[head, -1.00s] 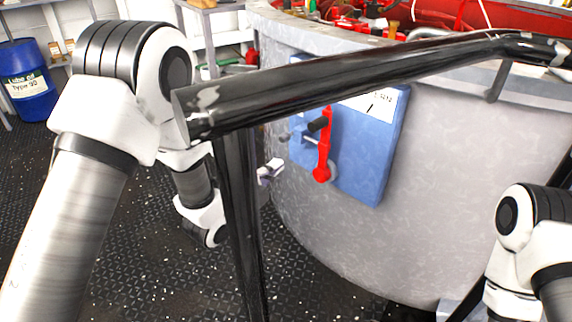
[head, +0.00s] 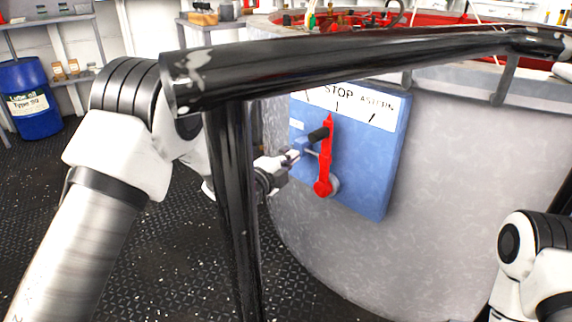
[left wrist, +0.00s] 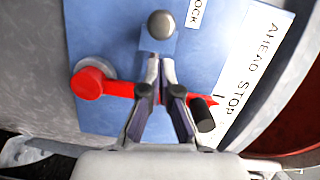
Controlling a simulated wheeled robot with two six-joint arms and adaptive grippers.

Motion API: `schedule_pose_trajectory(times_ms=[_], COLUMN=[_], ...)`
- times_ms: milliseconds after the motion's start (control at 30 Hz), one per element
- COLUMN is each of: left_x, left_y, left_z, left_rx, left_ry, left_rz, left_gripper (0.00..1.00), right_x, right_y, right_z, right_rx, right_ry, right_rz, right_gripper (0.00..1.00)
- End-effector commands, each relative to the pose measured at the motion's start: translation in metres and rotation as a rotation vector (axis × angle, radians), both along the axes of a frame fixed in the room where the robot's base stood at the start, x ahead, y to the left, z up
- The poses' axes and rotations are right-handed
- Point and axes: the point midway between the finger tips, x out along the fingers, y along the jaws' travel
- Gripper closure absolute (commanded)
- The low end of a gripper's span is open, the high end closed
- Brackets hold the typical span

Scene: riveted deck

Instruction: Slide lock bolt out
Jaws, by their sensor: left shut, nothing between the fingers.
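The blue panel (head: 370,165) on the grey drum carries a red lever (head: 325,160) with a black handle (head: 318,135). The lock bolt shows in the left wrist view as a round grey knob (left wrist: 161,24) on a small blue block, beside the "LOCK" label. My left gripper (head: 291,156) is at the panel's left edge; in the wrist view its fingertips (left wrist: 160,62) are together just below the knob, in front of the red lever arm (left wrist: 118,88). Nothing is between them. Whether they touch the block, I cannot tell. My right gripper is not in view.
A black rail (head: 360,65) crosses in front of the panel, and its post (head: 232,210) stands between my left arm and the drum (head: 470,180). A blue oil barrel (head: 28,98) and shelves are at the far left. The dark floor is clear.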

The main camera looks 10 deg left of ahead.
Motion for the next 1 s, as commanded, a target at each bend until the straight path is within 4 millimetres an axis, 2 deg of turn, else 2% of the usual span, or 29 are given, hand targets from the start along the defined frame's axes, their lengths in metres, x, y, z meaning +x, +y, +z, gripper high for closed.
schedule_pose_trajectory(times_ms=[33, 133, 567, 800, 1000], left_x=[0.004, 0.008, 0.012, 0.038, 0.048], left_y=[0.006, 0.012, 0.019, 0.06, 0.077], left_z=[-0.004, -0.004, -0.001, 0.001, -0.002], left_rx=[-0.002, 0.001, -0.001, -0.002, 0.001], left_ry=[-0.002, 0.0, 0.0, -0.001, 0.0], left_rz=[0.0, -0.001, 0.0, 0.001, -0.001], left_gripper=[1.0, 1.0, 1.0, 1.0, 1.0], right_x=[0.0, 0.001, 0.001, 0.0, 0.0], right_y=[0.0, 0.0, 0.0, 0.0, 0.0], right_z=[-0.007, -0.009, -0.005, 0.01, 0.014], right_rx=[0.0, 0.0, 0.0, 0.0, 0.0], right_ry=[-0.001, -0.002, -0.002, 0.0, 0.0], right_rz=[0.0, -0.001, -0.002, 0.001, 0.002], right_gripper=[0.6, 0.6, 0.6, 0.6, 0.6])
